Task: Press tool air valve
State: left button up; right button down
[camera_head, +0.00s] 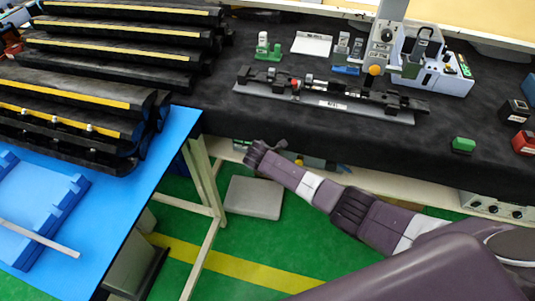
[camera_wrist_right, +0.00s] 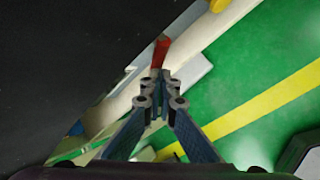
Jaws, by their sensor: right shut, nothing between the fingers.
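My right gripper (camera_head: 255,152) is at the front edge of the black-topped bench (camera_head: 225,115) in the head view, low and partly hidden by its own wrist. In the right wrist view its fingers (camera_wrist_right: 158,82) are closed together with nothing between them. A small red part (camera_wrist_right: 160,52), perhaps the valve's lever, shows just beyond the fingertips near the bench's pale edge. I cannot tell whether the fingertips touch it. No clearly recognisable air valve shows in the head view. My left gripper is not in view.
A fixture with a dark rail (camera_head: 330,95) lies on the bench. Green floor is below.

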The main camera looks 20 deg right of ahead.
jog(key=g+h+b, duration=0.1)
jog(key=f+n+g+h+b, duration=0.1)
jog(key=h+b, duration=0.1)
jog(key=shift+s+d+f+n, duration=0.2)
jog(key=shift+d+n, duration=0.1)
jog(key=shift+d, duration=0.05)
jog(key=shift+s+d+f+b, duration=0.1)
jog(key=shift+b, duration=0.3)
dwell(0.6)
jog(key=shift+r+p, duration=0.85)
